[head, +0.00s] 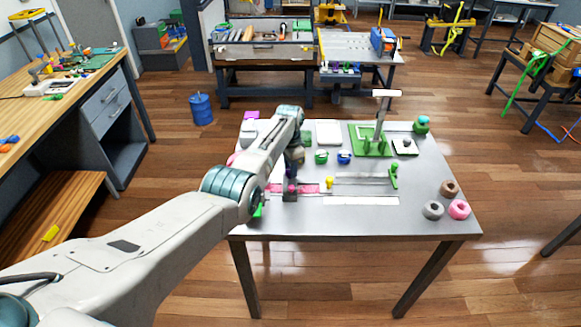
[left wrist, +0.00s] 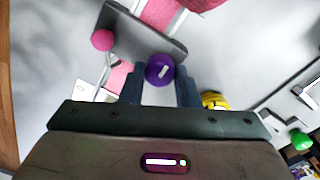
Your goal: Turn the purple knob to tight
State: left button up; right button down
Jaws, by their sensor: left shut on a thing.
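The purple knob (left wrist: 160,70) is a round knob with a white line across its top. In the left wrist view it sits between the two fingertips of my left gripper (left wrist: 160,82), which is shut on it. The knob's line slants up to the right. The knob is at the dark grey block (left wrist: 115,22) that the pink strap (left wrist: 158,14) runs under. In the head view my left gripper (head: 293,165) points down over the strap area, and its arm hides part of the table behind it. No tight mark can be read.
A pink ball (left wrist: 102,40) and a yellow part (left wrist: 214,101) are near the gripper. The grey table (head: 400,220) also holds a green frame (head: 371,140), green and blue parts, and several rings (head: 459,209) at the right. The front edge is mostly clear.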

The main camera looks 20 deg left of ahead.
pick_arm(q)
jog(key=shift+w+r, duration=0.1)
dwell(0.4)
jog(key=o, duration=1)
jog(key=shift+c, duration=0.2)
notch_tip(320, 180, up, 11)
jog(key=b, duration=0.2)
jog(key=shift+a, duration=0.15)
jog(key=shift+f, duration=0.25)
